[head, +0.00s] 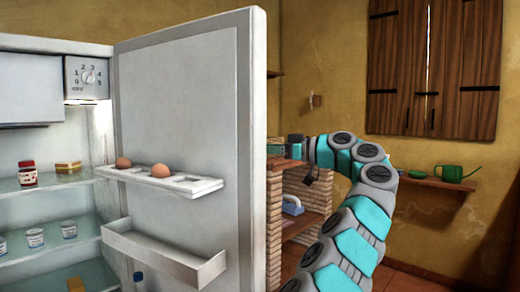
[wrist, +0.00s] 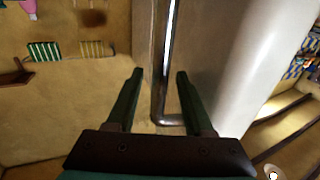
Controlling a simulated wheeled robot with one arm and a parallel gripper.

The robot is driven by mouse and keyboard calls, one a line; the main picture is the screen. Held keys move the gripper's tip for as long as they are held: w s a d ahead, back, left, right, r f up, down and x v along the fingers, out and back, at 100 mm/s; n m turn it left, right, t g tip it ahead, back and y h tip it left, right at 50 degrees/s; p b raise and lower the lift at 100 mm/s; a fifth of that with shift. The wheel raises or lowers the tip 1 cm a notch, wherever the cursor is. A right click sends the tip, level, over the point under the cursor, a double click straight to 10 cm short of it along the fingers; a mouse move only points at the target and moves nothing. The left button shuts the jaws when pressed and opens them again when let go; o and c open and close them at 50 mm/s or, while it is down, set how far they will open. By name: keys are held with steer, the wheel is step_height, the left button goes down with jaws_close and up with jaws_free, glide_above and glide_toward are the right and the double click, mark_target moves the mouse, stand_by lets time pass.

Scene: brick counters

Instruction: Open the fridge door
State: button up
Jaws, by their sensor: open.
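The fridge door (head: 178,100) stands wide open in the head view, its inner side facing me. The inside of the fridge (head: 55,180) shows at the left, with shelves and jars. The door's vertical metal handle (wrist: 159,50) shows in the wrist view, running beside the door (wrist: 215,50). My gripper (wrist: 160,73) is open, and the handle appears between its two fingers, with gaps on both sides. I cannot tell from this view how deep the handle sits. In the head view my gripper is hidden behind the door.
Eggs (head: 160,170) sit in the door's upper rack (head: 205,186), above an empty-looking lower rack (head: 165,262). Behind the door are a brick counter (head: 275,230) and a wall shelf (head: 425,181) with a green watering can (head: 456,174).

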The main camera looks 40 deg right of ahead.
steer(key=shift+s, duration=0.1)
steer(key=p+v, duration=0.1)
steer(key=v, duration=0.6)
steer(key=shift+s+d, duration=0.15)
steer(key=shift+s, duration=0.15)
stand_by(0.4)
